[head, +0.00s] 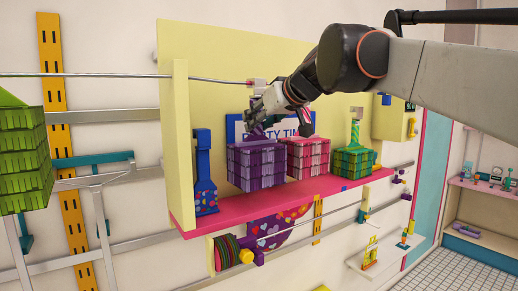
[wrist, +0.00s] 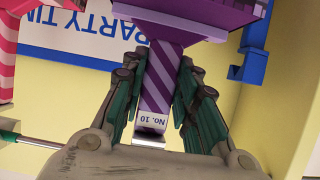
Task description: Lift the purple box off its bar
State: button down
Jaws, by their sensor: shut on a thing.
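The purple box (head: 257,165) is woven-looking, with a diagonally striped purple neck rising from its top. It is upright at the pink shelf (head: 330,187); I cannot tell whether it touches it. My gripper (head: 259,123) comes from above right and is shut on the neck. In the wrist view the box (wrist: 200,14) is at the top, upside down, and my gripper (wrist: 163,82) has its green-padded fingers on both sides of the neck, with a "No. 10" label between them. A metal bar (head: 120,75) runs in from the left and ends near my gripper; its link to the box is hidden.
A pink box (head: 308,157) and a green box (head: 351,161) stand close to the right. A blue holder (head: 204,175) is to the left, by a yellow side panel (head: 181,140). A "PARTY TIME" sign (head: 236,130) is behind. Green boxes (head: 22,165) are at far left.

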jog(key=shift+s+d+r+p, duration=0.1)
jog(key=shift+s+r+p, duration=0.1)
jog(key=shift+r+p, duration=0.25)
jog(key=shift+s+d+r+p, duration=0.15)
jog(key=shift+r+p, duration=0.1)
jog(key=shift+r, duration=0.35)
jog(key=shift+p+v, duration=0.35)
jog(key=shift+v, duration=0.45)
jog(key=shift+r, duration=0.1)
jog(key=s+d, duration=0.4)
jog(key=s, duration=0.1)
jog(key=shift+s, duration=0.4)
